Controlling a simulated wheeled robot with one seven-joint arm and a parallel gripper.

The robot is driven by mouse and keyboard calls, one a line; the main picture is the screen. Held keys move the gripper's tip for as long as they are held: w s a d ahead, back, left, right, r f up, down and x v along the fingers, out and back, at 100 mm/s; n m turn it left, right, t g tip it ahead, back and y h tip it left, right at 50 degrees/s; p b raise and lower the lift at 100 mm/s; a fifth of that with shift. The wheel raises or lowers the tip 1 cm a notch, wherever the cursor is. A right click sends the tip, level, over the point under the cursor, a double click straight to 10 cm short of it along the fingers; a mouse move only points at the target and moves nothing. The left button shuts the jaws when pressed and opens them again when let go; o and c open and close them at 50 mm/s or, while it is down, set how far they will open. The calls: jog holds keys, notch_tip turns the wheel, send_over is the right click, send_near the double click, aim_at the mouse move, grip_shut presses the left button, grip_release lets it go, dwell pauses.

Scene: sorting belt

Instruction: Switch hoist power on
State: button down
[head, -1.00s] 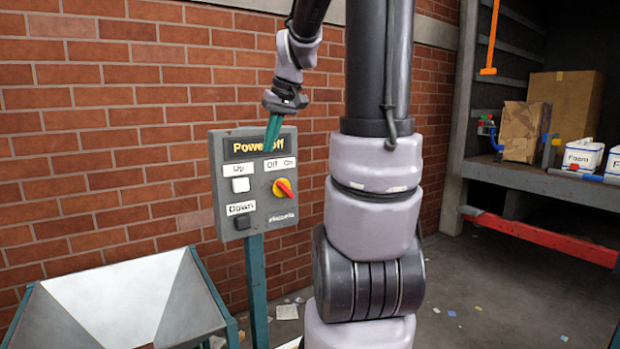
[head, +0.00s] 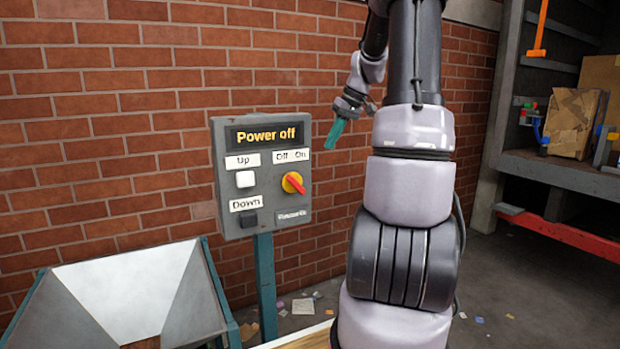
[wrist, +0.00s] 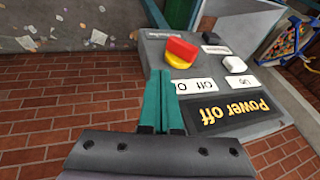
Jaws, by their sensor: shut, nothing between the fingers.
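The grey control box (head: 228,165) stands on a teal post in front of the brick wall. Its display (head: 264,134) reads "Power off". The rotary switch (head: 293,183), a red handle on a yellow disc, sits under the "Off" and "On" labels, its handle tilted. A white button (head: 245,179) is beside it, under "Up"; a dark button (head: 248,219) is under "Down". My gripper (head: 335,134) is shut and empty, to the upper right of the box in the head view. In the wrist view the switch (wrist: 181,51) appears upside down beyond my teal fingertips (wrist: 160,78).
A metal hopper (head: 130,290) stands at the lower left. At the right is a truck-like bay with a cardboard box (head: 572,122), an orange hanging bar (head: 540,30) and a red rail (head: 570,235). Paper scraps lie on the floor.

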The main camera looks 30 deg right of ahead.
aim_at(295, 184)
jog(key=x, duration=0.4)
jog(key=a+x, duration=0.1)
jog(key=x, duration=0.3)
jog(key=s+a+x, duration=0.1)
jog(key=x, duration=0.4)
jog(key=shift+a+r, duration=0.1)
jog(key=shift+r, duration=0.05)
